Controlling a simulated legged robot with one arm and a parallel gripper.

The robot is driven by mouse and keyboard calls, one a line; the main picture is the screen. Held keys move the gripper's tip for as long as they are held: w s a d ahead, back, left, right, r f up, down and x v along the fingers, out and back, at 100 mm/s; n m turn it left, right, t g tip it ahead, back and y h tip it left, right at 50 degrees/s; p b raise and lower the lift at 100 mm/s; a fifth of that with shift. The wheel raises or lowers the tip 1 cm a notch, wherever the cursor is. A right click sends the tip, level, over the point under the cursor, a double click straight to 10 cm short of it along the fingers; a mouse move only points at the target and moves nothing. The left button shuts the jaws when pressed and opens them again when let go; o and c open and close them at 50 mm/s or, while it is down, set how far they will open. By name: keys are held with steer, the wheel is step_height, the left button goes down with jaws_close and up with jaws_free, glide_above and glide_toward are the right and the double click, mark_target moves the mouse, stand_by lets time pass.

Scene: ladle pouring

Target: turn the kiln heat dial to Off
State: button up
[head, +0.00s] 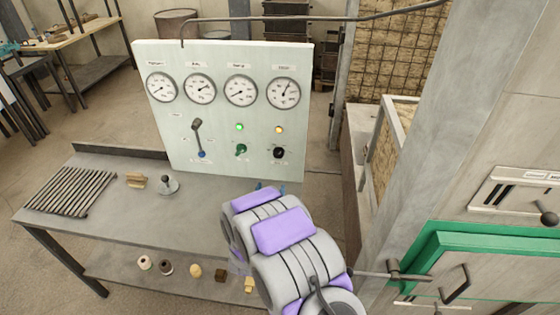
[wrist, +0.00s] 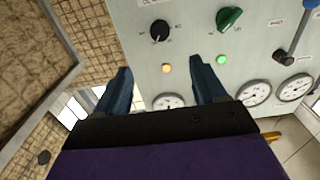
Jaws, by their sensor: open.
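A pale upright control panel (head: 220,115) stands at the back of the bench. It carries a black round dial (head: 279,152) at lower right and a green knob (head: 241,149) left of it. Their labels are too small to read, so I cannot tell which is the kiln heat dial. In the wrist view the black dial (wrist: 160,31) shows upside down beyond my fingertips, and the green knob (wrist: 229,19) is to its right. My gripper (wrist: 160,66) is open and empty, touching neither. In the head view its blue fingertips (head: 269,188) show below the panel, mostly hidden behind my arm.
Gauges (head: 239,91) line the panel's top. A lever (head: 197,137) is at its left; green and amber lamps (head: 278,129) sit above the knobs. The bench (head: 150,215) holds a metal grate (head: 70,190) and small items. A green-edged door (head: 480,243) stands at right.

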mark_target(278, 156)
steer(key=w+b, duration=0.1)
steer(key=w, duration=0.4)
steer(key=w+b, duration=0.1)
steer(key=w, duration=0.5)
steer(key=w+b, duration=0.1)
steer(key=w, duration=0.4)
steer(key=shift+w+d+f, duration=0.1)
steer(key=shift+w+d, duration=0.15)
steer(key=shift+w, duration=0.05)
steer(key=c, duration=1)
steer(key=shift+c, duration=0.2)
